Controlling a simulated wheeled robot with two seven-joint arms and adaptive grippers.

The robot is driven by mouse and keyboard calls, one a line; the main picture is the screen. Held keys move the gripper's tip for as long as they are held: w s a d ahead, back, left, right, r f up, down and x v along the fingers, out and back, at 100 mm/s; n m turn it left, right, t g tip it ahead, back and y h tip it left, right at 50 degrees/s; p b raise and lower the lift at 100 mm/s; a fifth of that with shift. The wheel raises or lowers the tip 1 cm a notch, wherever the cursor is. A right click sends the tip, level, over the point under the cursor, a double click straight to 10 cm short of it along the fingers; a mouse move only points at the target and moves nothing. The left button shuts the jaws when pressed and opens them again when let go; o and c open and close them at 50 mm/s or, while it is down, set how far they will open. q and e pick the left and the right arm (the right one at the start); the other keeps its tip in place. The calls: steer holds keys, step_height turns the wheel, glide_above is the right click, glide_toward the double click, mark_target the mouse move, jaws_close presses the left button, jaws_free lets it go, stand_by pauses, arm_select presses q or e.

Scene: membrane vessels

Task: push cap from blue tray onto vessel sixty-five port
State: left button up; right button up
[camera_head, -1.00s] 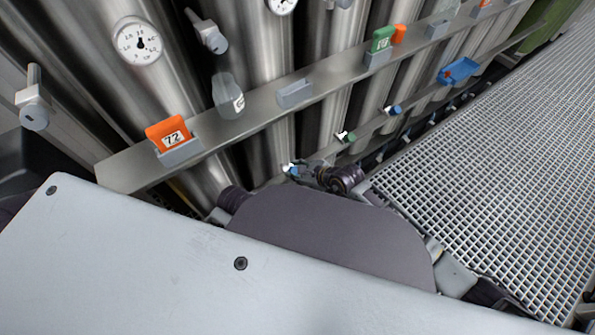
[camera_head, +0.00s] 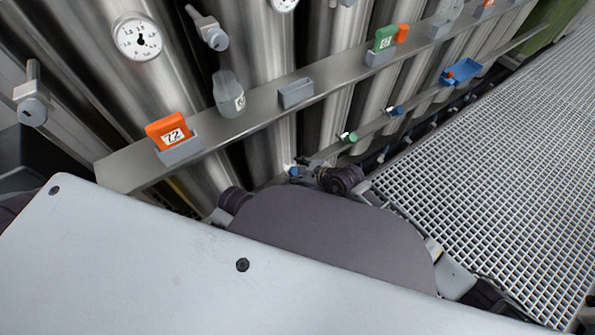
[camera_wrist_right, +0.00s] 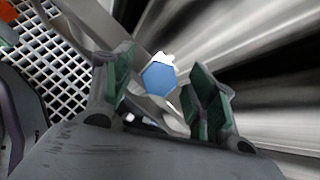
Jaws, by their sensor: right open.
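The blue tray (camera_head: 462,70) sits on the lower rail at the upper right in the head view, with a small red-orange item at its left end. My right gripper (camera_head: 302,171) is low in front of the vessels, far from the tray. In the right wrist view its green-padded fingers (camera_wrist_right: 163,66) are open. A blue hexagonal cap (camera_wrist_right: 158,80) with a white part behind it shows between and beyond them. A small blue and white piece (camera_head: 291,170) shows beside the gripper in the head view. I cannot tell whether the fingers touch it. No number sixty-five is clearly readable.
An orange tag marked 72 (camera_head: 168,131) and a green tag (camera_head: 385,38) stand on the upper rail (camera_head: 262,107). Green-capped (camera_head: 349,137) and blue-capped (camera_head: 395,111) ports line the lower rail. A grated walkway (camera_head: 490,150) lies to the right. My base covers the foreground.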

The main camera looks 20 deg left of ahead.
steer(key=shift+d+r, duration=0.1)
steer(key=v, duration=1.1)
steer(key=shift+d+r, duration=0.2)
steer(key=shift+r, duration=0.05)
stand_by(0.4)
steer(key=shift+s, duration=0.1)
stand_by(0.4)
